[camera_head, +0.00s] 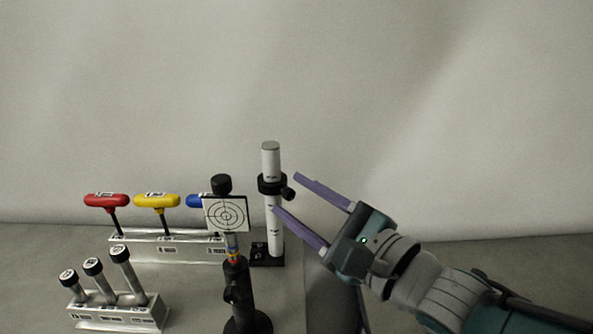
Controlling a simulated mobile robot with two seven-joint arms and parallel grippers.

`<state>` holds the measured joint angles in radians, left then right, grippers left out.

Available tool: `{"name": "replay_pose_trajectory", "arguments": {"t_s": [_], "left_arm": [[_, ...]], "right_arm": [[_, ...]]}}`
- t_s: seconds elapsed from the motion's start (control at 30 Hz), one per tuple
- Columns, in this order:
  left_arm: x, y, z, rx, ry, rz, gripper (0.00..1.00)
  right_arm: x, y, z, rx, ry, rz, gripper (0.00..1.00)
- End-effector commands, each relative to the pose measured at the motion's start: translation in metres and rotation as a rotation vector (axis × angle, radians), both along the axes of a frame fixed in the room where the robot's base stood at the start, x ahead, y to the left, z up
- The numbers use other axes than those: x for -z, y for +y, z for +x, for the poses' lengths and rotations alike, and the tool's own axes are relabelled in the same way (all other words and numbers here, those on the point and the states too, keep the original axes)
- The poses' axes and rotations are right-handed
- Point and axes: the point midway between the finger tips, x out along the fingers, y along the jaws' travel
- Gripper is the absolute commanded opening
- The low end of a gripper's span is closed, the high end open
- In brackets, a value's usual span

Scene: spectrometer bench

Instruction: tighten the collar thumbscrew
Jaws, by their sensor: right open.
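A black collar (267,185) sits around the upper part of a white upright post (270,157). Its dark thumbscrew (289,194) sticks out from the collar's right side. My right gripper (286,192) comes in from the right with its two purple fingers apart. One fingertip is above the thumbscrew and the other is below it, at the post's edge in the picture. The thumbscrew shows in the gap, and I see no finger pressed on it. I cannot tell the exact depth between them. My left gripper is not in view.
A target card (227,213) on a black stand (238,296) is in front, left of the post. A rack (170,247) of red, yellow and blue T-handled tools stands behind. A block (118,316) with black-capped cylinders is front left. The bench right of the post holds my arm.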

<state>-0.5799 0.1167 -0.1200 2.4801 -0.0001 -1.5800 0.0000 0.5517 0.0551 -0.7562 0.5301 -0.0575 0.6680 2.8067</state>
Motion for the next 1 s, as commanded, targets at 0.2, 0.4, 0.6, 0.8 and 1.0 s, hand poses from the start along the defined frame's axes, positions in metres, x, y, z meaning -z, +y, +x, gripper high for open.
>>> {"name": "replay_pose_trajectory", "arguments": {"t_s": [0.2, 0.4, 0.6, 0.8, 1.0], "left_arm": [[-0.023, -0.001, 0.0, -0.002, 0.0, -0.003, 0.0], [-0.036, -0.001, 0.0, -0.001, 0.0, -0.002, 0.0], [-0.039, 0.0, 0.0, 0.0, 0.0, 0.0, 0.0], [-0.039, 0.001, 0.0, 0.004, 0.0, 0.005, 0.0], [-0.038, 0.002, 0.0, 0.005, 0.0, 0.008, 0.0]], "right_arm": [[-0.004, -0.021, -0.024, 0.001, 0.003, -0.003, 0.51], [-0.002, -0.046, -0.055, 0.0, 0.002, -0.002, 0.51], [-0.001, -0.061, -0.073, 0.0, 0.001, 0.001, 0.51], [0.0, -0.063, -0.076, -0.001, -0.001, 0.0, 0.51], [0.0, -0.062, -0.076, 0.004, -0.004, -0.01, 0.51]]}}
